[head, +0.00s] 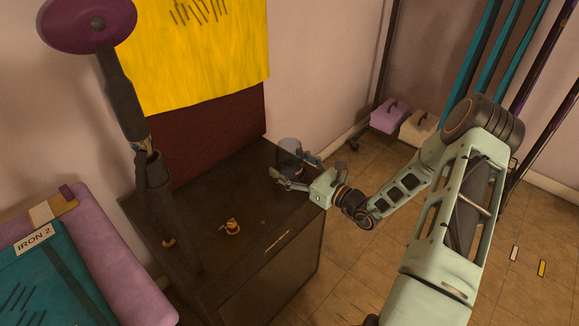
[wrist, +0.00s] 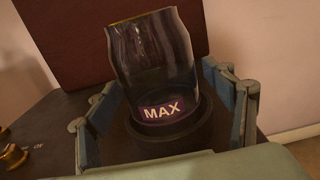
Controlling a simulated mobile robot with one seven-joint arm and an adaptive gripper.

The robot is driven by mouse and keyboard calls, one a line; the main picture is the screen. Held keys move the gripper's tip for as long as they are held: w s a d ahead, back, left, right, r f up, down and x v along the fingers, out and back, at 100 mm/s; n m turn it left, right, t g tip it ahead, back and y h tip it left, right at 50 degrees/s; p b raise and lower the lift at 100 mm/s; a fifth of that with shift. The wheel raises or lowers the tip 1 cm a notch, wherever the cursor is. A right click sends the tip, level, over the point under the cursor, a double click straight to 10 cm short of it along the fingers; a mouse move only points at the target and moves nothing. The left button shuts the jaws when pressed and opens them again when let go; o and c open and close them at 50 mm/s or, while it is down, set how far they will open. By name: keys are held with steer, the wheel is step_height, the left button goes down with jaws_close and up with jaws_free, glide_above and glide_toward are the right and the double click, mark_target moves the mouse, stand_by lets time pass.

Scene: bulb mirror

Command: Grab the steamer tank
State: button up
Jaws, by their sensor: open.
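The steamer tank (wrist: 152,65) is a clear, dark-tinted vessel with a dark round base and a purple "MAX" label. It stands upright on the dark cabinet top near its right back corner, and it also shows in the head view (head: 289,152). My gripper (head: 292,172) is open, with its fingers spread to either side of the tank. In the wrist view the gripper (wrist: 160,110) has one finger left and one right of the tank, and the tank lies between them. I see a gap at the right finger; contact at the left finger is unclear.
The dark cabinet (head: 200,218) carries a small brass fitting (head: 232,227) and a dark upright post (head: 155,200) left of the tank. A dark red panel (head: 210,135) stands behind. A purple ironing board (head: 110,250) is at left. Floor at right is mostly open.

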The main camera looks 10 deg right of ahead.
steer(key=c, duration=1.3)
steer(key=shift+c, duration=0.5)
steer(key=shift+r, duration=0.15)
